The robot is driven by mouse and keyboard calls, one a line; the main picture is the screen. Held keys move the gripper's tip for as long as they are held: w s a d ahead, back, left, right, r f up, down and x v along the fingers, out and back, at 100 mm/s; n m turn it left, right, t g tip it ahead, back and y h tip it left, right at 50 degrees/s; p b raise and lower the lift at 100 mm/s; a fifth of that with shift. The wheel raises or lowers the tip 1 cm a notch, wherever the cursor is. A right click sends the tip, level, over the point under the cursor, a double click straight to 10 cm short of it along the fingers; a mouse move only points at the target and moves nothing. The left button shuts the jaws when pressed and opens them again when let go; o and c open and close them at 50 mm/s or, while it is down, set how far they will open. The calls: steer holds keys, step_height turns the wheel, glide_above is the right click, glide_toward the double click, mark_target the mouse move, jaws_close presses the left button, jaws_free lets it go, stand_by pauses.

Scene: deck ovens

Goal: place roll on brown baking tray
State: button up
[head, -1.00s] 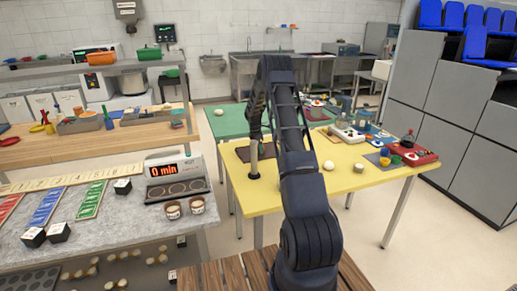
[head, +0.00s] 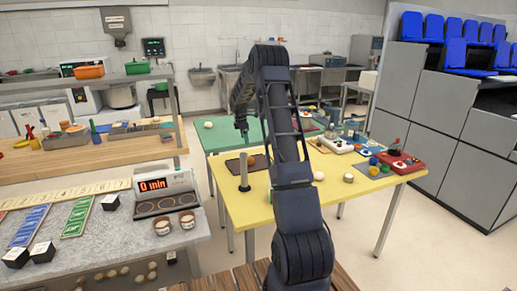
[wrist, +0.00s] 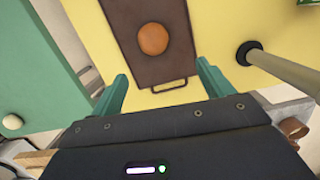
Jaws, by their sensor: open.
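A round golden-brown roll (wrist: 153,39) lies on the brown baking tray (wrist: 175,70) in the wrist view, near the tray's middle. The tray has a wire handle at its near end and lies on the yellow table. In the head view the tray (head: 259,161) sits at the table's far left, partly covered by a post; I cannot make out the roll on it there. My gripper (wrist: 162,86) is open and empty, its green fingers apart on either side of the tray's handle end. In the head view my gripper (head: 241,127) hangs above the tray area.
A grey post (head: 244,170) with a black base stands on the yellow table (head: 285,205), close beside the tray. A pale ball (head: 319,176) lies right of my arm. Another pale ball (head: 208,124) is on the green table (head: 218,139). Trays and small items crowd the table's right side.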

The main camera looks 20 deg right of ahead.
steer(key=s+a+r+m+t, duration=0.1)
steer(key=s+a+r+m, duration=0.3)
steer(key=s+r, duration=0.9)
steer(key=s+a+r+m+t, duration=0.1)
steer(key=s+a+r+m, duration=0.3)
steer(key=s+r, duration=0.8)
steer(key=s+a+f+m+t+y, duration=0.1)
steer(key=s+m, duration=0.3)
steer(key=s, duration=1.2)
steer(key=s+a+f+m+t, duration=0.1)
steer(key=s+m, duration=0.4)
steer(key=s, duration=1)
step_height(320, 180, down, 2)
steer(key=shift+s+a+f+y, duration=0.1)
steer(key=shift+s+a+y, duration=0.3)
steer(key=shift+a, duration=0.15)
